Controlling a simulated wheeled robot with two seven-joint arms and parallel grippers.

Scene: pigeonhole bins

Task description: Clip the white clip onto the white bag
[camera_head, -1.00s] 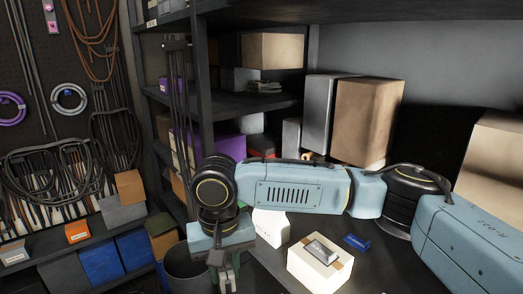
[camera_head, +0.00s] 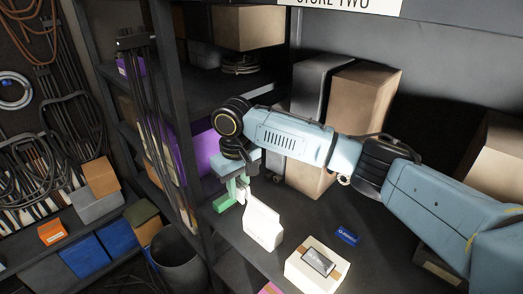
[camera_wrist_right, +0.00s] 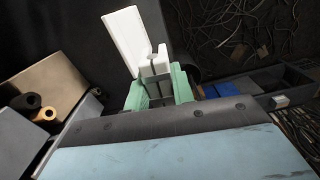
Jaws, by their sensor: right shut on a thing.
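The white bag (camera_head: 263,225) stands upright on the dark shelf in the head view, with a narrow top. My right gripper (camera_head: 232,194), with green fingers, is just left of the bag's top. In the right wrist view the gripper (camera_wrist_right: 157,88) is shut on the white clip (camera_wrist_right: 154,64), which sticks out past the fingertips. The bag (camera_wrist_right: 128,38) shows there as a tall white slab right beside the clip. I cannot tell whether the clip touches the bag or grips its edge. My left gripper is out of view.
A cream box (camera_head: 300,272) with a brown band and a grey item on top stands right of the bag. A small blue box (camera_head: 347,236) lies behind it. Tall boxes (camera_head: 365,100) stand at the back. A dark post (camera_head: 165,90) and a bin (camera_head: 178,262) are at left.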

